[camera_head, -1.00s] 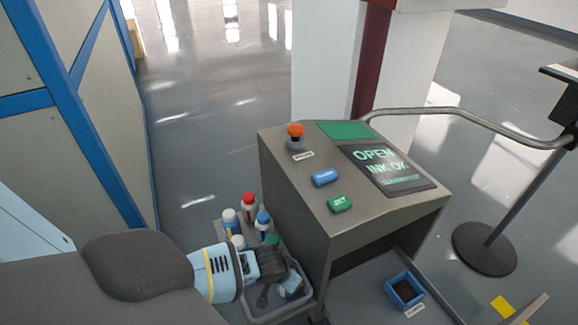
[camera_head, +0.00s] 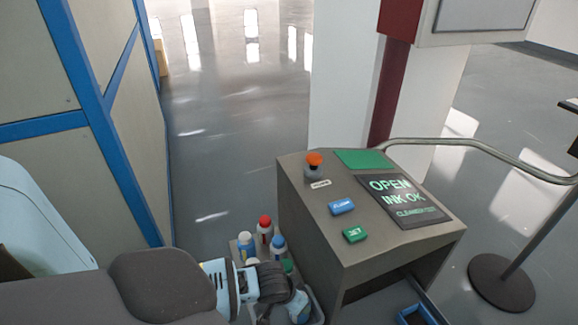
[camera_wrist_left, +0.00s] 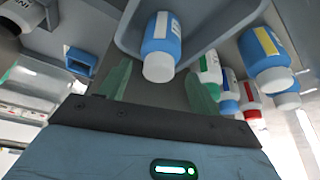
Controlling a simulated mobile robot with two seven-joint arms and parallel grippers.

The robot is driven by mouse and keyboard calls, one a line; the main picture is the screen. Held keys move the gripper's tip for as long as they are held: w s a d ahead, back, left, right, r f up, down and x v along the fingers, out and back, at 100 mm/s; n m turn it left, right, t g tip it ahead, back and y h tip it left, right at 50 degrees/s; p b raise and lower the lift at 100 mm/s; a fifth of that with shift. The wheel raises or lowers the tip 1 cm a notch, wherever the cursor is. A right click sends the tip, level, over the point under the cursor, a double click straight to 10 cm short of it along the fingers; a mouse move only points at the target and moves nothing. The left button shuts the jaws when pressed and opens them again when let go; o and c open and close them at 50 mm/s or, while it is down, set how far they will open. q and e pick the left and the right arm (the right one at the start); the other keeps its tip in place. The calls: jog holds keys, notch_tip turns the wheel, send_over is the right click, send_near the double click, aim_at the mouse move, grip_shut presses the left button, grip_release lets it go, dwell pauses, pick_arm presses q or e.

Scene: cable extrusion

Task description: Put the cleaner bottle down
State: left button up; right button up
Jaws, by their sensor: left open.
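In the left wrist view, a blue bottle with a white label and white cap (camera_wrist_left: 161,42) lies in line with the gap between the fingers of my left gripper (camera_wrist_left: 158,72). The fingers are spread apart, one on each side of its cap end, with no clear grip on it. In the head view my left gripper (camera_head: 282,290) is low over the grey tray beside the console. A blue part of a bottle (camera_head: 299,309) shows just past the gripper; most of it is hidden. No label I can read names the cleaner. My right gripper is in neither view.
Several bottles with red, blue, green and white caps, such as the red-capped one (camera_head: 265,229), stand close to my left gripper. The grey console (camera_head: 308,225) rises just right of it. A blue bin (camera_head: 418,314) sits lower right.

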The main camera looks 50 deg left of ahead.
pick_arm(q)
jog(key=shift+p+v, duration=0.55)
jog(key=shift+v, duration=1.65)
jog(key=s+d+f+m+h, duration=0.1)
jog(key=s+d+f, duration=0.25)
jog(key=s, duration=0.35)
jog(key=s+d+f+h, duration=0.2)
jog(key=s+d, duration=0.3)
jog(key=s, duration=0.2)
jog(key=s+d+r+t, duration=0.1)
jog(key=s, duration=0.7)
jog(key=s+r+t+y, duration=0.1)
jog(key=s, duration=0.8)
jog(key=shift+s+d+r+m, duration=0.2)
jog(key=shift+d+r+m, duration=0.1)
jog(key=shift+d+m, duration=0.1)
